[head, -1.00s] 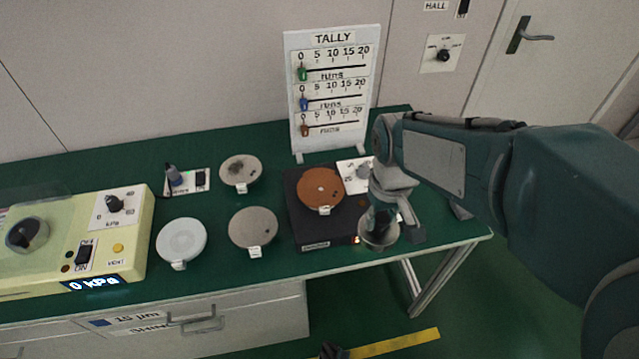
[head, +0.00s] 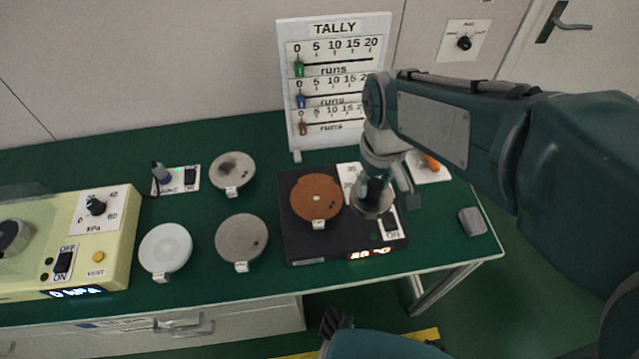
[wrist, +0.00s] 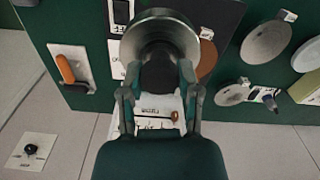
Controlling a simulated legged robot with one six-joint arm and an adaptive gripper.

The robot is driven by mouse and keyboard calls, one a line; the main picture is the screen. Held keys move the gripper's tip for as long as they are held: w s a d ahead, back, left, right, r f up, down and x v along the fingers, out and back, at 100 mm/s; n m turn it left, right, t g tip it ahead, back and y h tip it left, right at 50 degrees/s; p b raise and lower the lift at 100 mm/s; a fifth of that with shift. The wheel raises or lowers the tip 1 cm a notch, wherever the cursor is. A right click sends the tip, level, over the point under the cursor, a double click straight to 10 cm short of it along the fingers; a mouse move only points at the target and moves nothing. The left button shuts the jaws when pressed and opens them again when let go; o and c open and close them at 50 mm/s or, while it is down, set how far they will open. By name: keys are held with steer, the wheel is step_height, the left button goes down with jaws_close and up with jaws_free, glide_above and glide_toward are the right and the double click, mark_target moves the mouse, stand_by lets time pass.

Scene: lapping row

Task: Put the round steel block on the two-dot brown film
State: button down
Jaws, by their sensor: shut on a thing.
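My gripper (head: 374,186) is shut on the dark knob of the round steel block (head: 370,211), which hangs level over the right part of the black hotplate. The wrist view shows the block (wrist: 148,32) from above, with my gripper's fingers (wrist: 160,74) on either side of the knob. The brown film (head: 314,205) is a disc with a small white tab, lying on the hotplate's left half, just left of the block. A pale spot shows on it; its dots are too small to count. The wrist view shows only part of the brown film (wrist: 207,58).
The black hotplate (head: 300,246) has a lit display in front. Left of it are a smeared grey disc (head: 233,170), a plain grey disc (head: 241,239) and a white disc (head: 166,248). The tally board (head: 333,85) stands behind; a grey object (head: 473,222) lies right.

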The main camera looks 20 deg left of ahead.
steer(key=w+a+f, duration=0.1)
steer(key=a+f, duration=0.2)
steer(key=a, duration=0.1)
steer(key=w+a+f, duration=0.1)
steer(key=a+f, duration=0.2)
steer(key=w+a+f, duration=0.2)
steer(key=a+f, duration=0.1)
steer(key=a, duration=0.1)
steer(key=shift+a, duration=0.35)
steer(key=f, duration=0.3)
steer(key=shift+a+f, duration=0.2)
steer(key=shift+c, duration=1.5)
jaws_free()
steer(key=shift+f, duration=0.1)
